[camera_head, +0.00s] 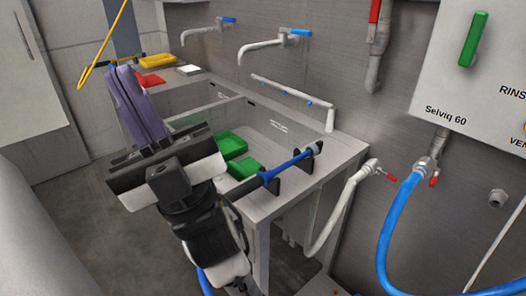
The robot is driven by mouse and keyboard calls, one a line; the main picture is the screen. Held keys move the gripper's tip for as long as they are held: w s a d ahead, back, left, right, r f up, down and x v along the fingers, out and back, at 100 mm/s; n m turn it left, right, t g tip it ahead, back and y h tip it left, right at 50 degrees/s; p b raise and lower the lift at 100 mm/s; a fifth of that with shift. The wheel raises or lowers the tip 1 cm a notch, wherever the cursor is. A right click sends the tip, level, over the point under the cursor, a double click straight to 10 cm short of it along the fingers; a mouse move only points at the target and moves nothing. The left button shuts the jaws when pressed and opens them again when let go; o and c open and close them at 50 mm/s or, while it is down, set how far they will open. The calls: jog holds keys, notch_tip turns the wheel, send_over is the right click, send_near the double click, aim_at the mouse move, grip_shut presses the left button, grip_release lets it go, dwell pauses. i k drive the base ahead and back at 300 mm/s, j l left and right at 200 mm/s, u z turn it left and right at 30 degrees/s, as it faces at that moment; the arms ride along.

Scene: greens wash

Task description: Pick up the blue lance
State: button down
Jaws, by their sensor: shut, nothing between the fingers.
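The blue lance (288,165) rests across black holders (306,160) at the near right end of the sink unit. It is a slim blue tube sloping down to the left, with a darker section at its lower left end, partly behind my arm. My gripper (163,163), black and white, is left of the lance and apart from it. It is shut and empty; its fingertips are not clearly seen.
The sink (270,125) holds green trays (230,145). A purple hanging item (133,105) is just behind my gripper. Yellow (156,60) and red (150,80) trays are at the back left. A blue hose (400,215) and white pipe (345,200) are at right.

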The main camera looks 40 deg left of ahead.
aim_at(261, 179)
jog(key=u, duration=0.9)
jog(key=j+z, duration=0.15)
jog(key=z, duration=0.45)
jog(key=j+z, duration=0.25)
jog(key=j, duration=0.25)
jog(key=j+z, duration=0.3)
jog(key=j, duration=0.2)
jog(key=j+z, duration=0.1)
jog(key=j, duration=0.45)
jog(key=k+j+z, duration=0.1)
jog(key=j, duration=0.4)
